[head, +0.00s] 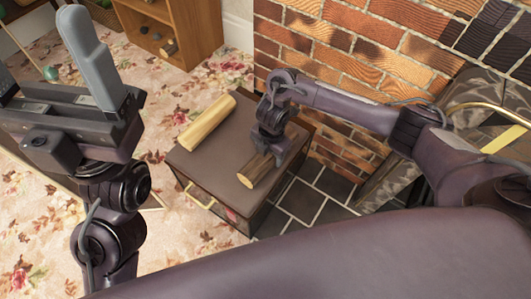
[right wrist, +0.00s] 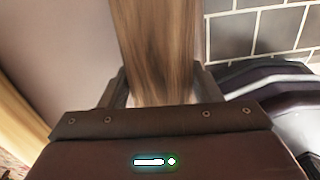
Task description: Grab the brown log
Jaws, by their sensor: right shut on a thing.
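The brown log (head: 254,173) lies on the dark lid of a chest (head: 200,165), near its right front edge. My right gripper (head: 275,154) reaches down over the log's far end and is shut on it. In the right wrist view the log (right wrist: 155,45) runs up from between the two fingers, which hide its near end. A paler, yellowish log (head: 207,122) lies on the same lid to the left, apart from the gripper. My left gripper (head: 48,75) is raised at the upper left, open and empty, away from the chest.
A brick wall (head: 345,50) rises behind the chest, with a fireplace and brass rail (head: 490,106) at the right. Dark floor tiles (head: 303,200) lie right of the chest. A wooden shelf (head: 185,30) stands at the back. The flowered carpet (head: 180,240) is open at the left.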

